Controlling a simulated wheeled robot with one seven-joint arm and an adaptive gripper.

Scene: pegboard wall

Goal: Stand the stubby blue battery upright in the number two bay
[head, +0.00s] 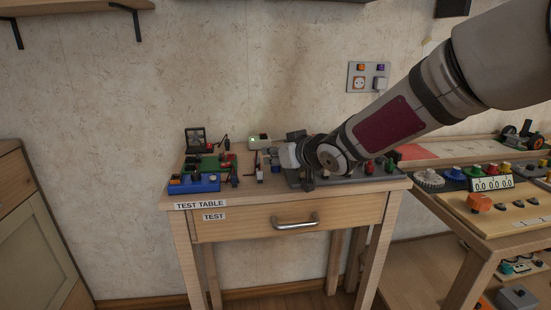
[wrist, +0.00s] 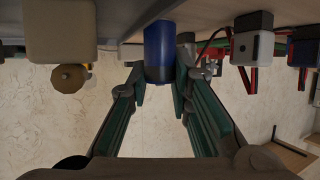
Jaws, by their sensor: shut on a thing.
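The stubby blue battery (wrist: 158,50) is between the fingers of my gripper (wrist: 160,85) in the wrist view. That view looks inverted, with the tabletop along its upper edge. The battery looks roughly upright, its grey end away from the tabletop; whether it touches the surface I cannot tell. My gripper is shut on it. In the head view, my gripper (head: 272,158) is low over the middle of the test table (head: 180,197), and the battery is too small to make out surely. I cannot make out a number two bay on this table.
A blue block (head: 194,184) and a green board (head: 207,163) stand left of my gripper. A grey tray (head: 300,182) lies on the right, partly behind my arm. A wooden board (head: 500,215) with small labels lies on the right bench. A drawer handle (head: 295,221) sticks out in front.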

